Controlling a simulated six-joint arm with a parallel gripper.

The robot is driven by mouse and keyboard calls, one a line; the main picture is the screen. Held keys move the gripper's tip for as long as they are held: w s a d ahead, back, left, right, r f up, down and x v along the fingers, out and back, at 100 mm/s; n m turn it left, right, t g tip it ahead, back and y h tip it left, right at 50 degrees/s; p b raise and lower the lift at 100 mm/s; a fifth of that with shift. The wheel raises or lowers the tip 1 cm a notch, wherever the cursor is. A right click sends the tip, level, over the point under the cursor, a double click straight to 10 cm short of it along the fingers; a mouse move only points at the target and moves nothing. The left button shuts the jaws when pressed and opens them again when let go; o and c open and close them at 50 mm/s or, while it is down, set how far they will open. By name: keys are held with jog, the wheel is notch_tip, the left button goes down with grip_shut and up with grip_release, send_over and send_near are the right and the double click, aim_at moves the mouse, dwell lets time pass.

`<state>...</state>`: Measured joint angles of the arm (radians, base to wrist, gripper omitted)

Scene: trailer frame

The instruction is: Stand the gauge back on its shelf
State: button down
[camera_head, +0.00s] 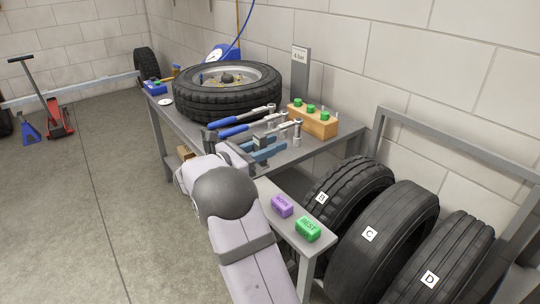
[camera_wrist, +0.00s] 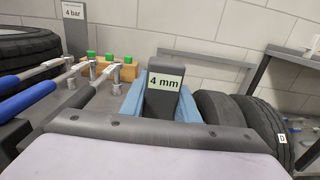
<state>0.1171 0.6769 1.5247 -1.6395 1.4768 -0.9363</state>
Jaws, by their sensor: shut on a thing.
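A dark grey block with a white "4 mm" label (camera_wrist: 166,83) stands between the blue fingers of my gripper (camera_wrist: 160,105) in the wrist view. I take it for the gauge. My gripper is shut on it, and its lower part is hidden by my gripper. In the head view my gripper (camera_head: 266,149) is over the right part of the workbench, beside the wrenches, with a small dark part of the gauge between the fingers. I cannot tell whether the gauge touches the bench. A grey shelf-like frame (camera_wrist: 256,75) shows at the right in the wrist view; I cannot tell if it is the gauge's shelf.
Blue-handled wrenches (camera_head: 243,125) and a wooden block with green-topped pieces (camera_head: 313,120) lie close by. A wheel (camera_head: 226,105) lies on the bench (camera_head: 335,134). Purple (camera_head: 282,206) and green (camera_head: 307,228) blocks sit on the near ledge. Tyres (camera_head: 382,240) stand in a rack at right.

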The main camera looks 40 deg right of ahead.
jog(key=shift+r+p, duration=0.25)
jog(key=shift+p, duration=0.3)
jog(key=shift+f, duration=0.15)
jog(key=shift+f+b, duration=0.55)
jog(key=shift+f, duration=2.55)
jog(key=shift+f, duration=0.1)
jog(key=shift+f+b, duration=0.35)
jog(key=shift+f, duration=1.4)
jog(key=shift+f, duration=0.2)
jog(key=c, duration=1.4)
grip_release()
jog(key=shift+o, duration=0.2)
